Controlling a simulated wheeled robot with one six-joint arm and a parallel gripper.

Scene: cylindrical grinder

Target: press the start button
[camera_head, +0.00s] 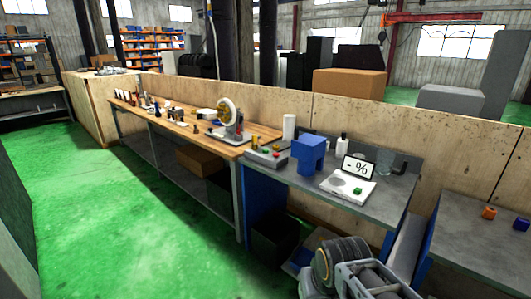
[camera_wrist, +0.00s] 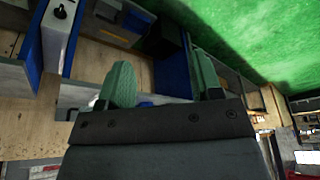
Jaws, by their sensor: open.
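A small grey control box (camera_head: 265,158) sits on the workbench, with small coloured buttons on top, red and yellowish among them. The picture is too small to tell which one is the start button. A machine with a round cream-coloured wheel (camera_head: 228,112) stands just left of the box. My gripper (camera_wrist: 165,82) shows in the wrist view with its two green-padded fingers wide apart and nothing between them. It is apart from the control box, which I cannot make out in the wrist view.
A blue block-like stand (camera_head: 309,155) is right of the box. A wooden partition (camera_head: 290,107) runs behind the benches. Green floor (camera_head: 120,215) is clear at the left.

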